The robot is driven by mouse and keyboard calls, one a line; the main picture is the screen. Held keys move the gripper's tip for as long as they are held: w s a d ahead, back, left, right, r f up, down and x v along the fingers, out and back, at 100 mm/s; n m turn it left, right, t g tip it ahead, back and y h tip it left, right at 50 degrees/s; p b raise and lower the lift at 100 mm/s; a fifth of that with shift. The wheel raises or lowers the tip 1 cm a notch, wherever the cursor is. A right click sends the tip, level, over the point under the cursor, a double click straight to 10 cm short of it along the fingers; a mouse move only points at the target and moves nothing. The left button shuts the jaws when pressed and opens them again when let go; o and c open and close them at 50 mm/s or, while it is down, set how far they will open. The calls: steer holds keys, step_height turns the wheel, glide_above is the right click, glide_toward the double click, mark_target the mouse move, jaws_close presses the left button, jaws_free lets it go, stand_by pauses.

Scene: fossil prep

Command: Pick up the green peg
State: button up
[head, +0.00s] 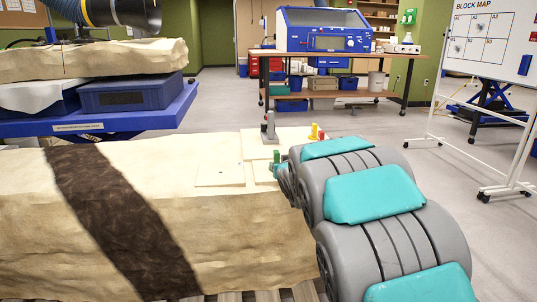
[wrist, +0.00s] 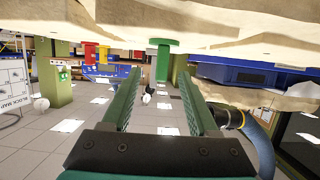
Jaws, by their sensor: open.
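The green peg (wrist: 163,62) shows in the wrist view, which is upside down. It stands upright from the pale block's surface, with a wider green disc at its base end. My gripper (wrist: 159,76) is open, its two green ribbed fingers on either side of the peg's line in the picture. The peg appears just beyond the fingertips, and no contact shows. In the head view the peg's green top (head: 276,155) shows beside the end of my arm, which hides much of my gripper (head: 281,171).
A yellow peg (head: 314,131) and a red peg (head: 321,135) stand farther back on the large pale block (head: 230,235). A grey upright fixture (head: 268,127) is near the green peg. Thin flat slabs (head: 220,174) lie to the left.

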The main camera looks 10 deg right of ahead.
mark_target(277, 159)
steer(key=shift+w+a+r, duration=0.15)
steer(key=shift+w+a, duration=0.05)
steer(key=shift+w, duration=0.7)
steer(key=shift+x, duration=0.95)
steer(key=shift+w, duration=0.5)
steer(key=shift+p+x, duration=0.55)
steer(key=shift+x, duration=1.65)
steer(key=shift+s, duration=0.1)
steer(key=shift+c, duration=0.2)
jaws_close()
